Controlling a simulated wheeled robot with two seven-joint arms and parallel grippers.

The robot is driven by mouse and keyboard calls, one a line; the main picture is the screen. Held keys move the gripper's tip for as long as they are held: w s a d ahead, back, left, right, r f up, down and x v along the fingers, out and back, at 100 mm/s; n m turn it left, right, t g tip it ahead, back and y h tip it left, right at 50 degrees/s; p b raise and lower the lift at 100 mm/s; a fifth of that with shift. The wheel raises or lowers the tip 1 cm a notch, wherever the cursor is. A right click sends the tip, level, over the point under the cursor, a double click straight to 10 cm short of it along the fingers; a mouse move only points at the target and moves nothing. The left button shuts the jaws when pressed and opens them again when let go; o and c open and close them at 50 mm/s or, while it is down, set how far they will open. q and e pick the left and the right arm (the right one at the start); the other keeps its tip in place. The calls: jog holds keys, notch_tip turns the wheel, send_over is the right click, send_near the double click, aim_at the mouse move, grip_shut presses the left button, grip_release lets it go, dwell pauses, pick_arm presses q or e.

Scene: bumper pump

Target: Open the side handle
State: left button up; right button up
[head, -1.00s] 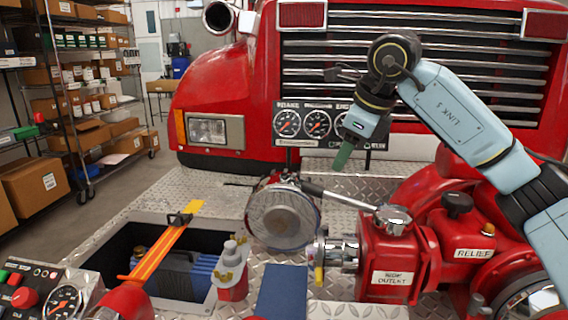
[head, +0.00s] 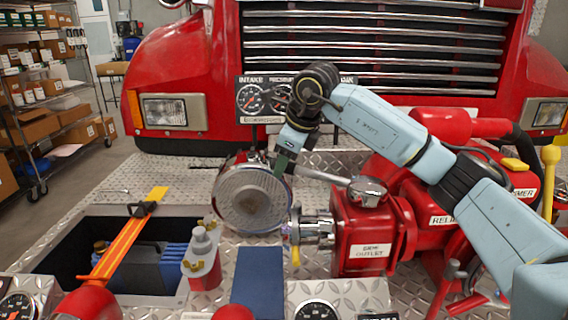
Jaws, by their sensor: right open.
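The side handle (head: 325,176) is a metal lever. It runs left from a chrome cap (head: 367,191) on the red side outlet body (head: 365,225), which carries an "OUTLET" label. Its left end lies by the large round chrome intake cap (head: 252,199). My right gripper (head: 281,164) comes down from above with green fingers at the lever's left end. It is open; I cannot tell whether the fingers straddle or touch the lever. The fingers partly hide that end. My left gripper is not in view.
An open well (head: 70,240) with an orange strap (head: 125,240) lies at left. A red valve (head: 203,262) and a blue panel (head: 258,277) are in front. Diamond plate fills the gaps.

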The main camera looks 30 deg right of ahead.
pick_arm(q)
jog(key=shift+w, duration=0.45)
pick_arm(e)
jog(key=shift+w+f, duration=0.2)
jog(key=shift+f, duration=0.2)
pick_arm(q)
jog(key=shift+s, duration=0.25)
pick_arm(e)
jog(key=shift+c, duration=0.2)
grip_shut()
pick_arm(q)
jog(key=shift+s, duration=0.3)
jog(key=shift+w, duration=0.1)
pick_arm(e)
jog(key=shift+a, duration=0.15)
